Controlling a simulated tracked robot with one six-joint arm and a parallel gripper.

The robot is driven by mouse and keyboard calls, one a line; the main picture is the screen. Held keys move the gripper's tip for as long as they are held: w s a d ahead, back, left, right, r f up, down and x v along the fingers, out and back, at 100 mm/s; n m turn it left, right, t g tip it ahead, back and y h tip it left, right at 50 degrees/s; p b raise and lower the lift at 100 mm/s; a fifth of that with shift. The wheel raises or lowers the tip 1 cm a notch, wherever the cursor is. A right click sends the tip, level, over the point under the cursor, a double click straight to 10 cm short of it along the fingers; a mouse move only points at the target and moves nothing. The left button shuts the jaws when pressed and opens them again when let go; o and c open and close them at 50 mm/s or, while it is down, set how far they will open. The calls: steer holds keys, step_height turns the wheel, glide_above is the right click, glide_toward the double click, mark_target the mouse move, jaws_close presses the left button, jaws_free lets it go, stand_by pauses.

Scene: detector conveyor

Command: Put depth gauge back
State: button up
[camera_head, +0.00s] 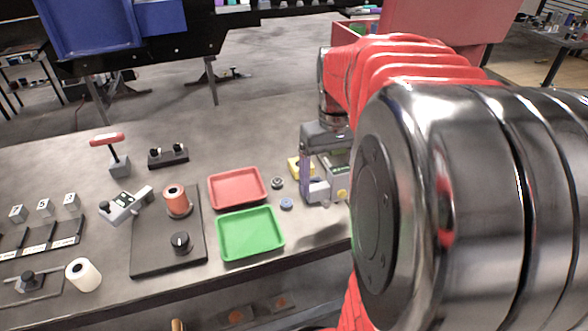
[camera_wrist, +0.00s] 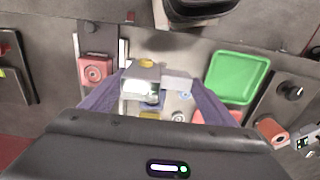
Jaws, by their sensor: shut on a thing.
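My gripper (camera_wrist: 156,92) is shut on a grey block-like thing with a bright window and a yellow round part, which I take to be the depth gauge (camera_wrist: 138,86). One finger lies on each side of it. In the head view my gripper (camera_head: 318,190) is over the right part of the workbench, right of the trays, and the grey gauge (camera_head: 320,191) shows at the fingertips. My arm hides part of it. I cannot tell whether the gauge touches the bench.
A green tray (camera_head: 250,233) and a red tray (camera_head: 237,189) lie left of my gripper. A blue ring (camera_head: 286,203), a dark ring (camera_head: 277,183) and a yellow piece (camera_head: 294,166) are close by. A red block (camera_wrist: 95,70) shows in the wrist view. Further left is an orange spool (camera_head: 177,201).

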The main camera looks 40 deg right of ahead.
mark_target(327, 196)
steer(key=shift+f, duration=0.6)
steer(key=shift+f, duration=1.85)
steer(key=shift+f, duration=0.5)
steer(key=o, duration=1.5)
step_height(327, 196, up, 13)
